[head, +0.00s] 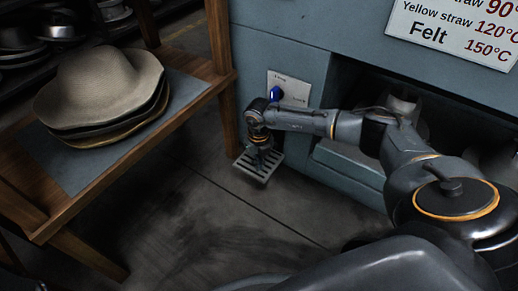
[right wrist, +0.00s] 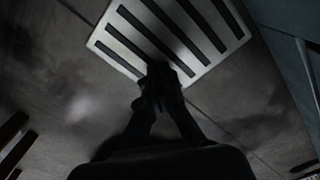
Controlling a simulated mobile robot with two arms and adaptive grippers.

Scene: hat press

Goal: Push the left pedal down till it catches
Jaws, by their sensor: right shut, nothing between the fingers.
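The left pedal (head: 256,168) is a pale slatted metal plate low at the left front corner of the blue-grey press. In the right wrist view the pedal (right wrist: 205,30) fills the top, with dark slots across it. My right gripper (head: 260,160) points down over the pedal in the head view. In the right wrist view the gripper (right wrist: 160,75) is shut and empty, its fingertips overlapping the pedal's near edge. I cannot tell whether the tips touch the plate. My left gripper is not in view.
A blue lever (head: 275,94) on a pale plate sits on the press just above my wrist. A wooden table (head: 195,95) with stacked felt hats (head: 105,85) stands at left. A temperature sign (head: 455,30) is on the press. The floor (head: 190,215) in front is clear.

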